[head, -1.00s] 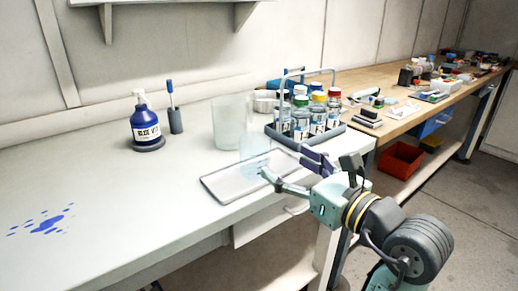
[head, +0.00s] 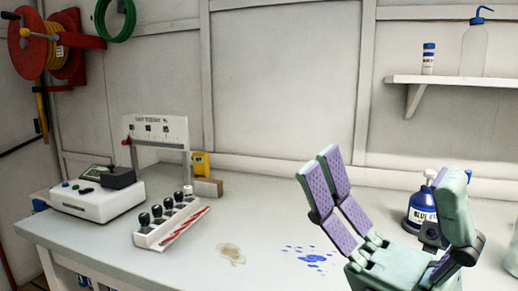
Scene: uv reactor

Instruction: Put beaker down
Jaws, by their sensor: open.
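My gripper (head: 390,185) is large in the front right of the head view. Its purple-padded fingers are spread wide, and nothing is between them. The beaker does not show clearly now. A sliver of clear glass (head: 512,252) shows at the right edge, and I cannot tell whether it is the beaker or another vessel. The tray is out of view.
A blue-labelled bottle (head: 421,210) stands just behind my gripper. Blue spots (head: 310,257) and a brown stain (head: 231,253) mark the bench (head: 270,220). A rack of black-capped vials (head: 170,220) and a white device (head: 97,197) stand at left.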

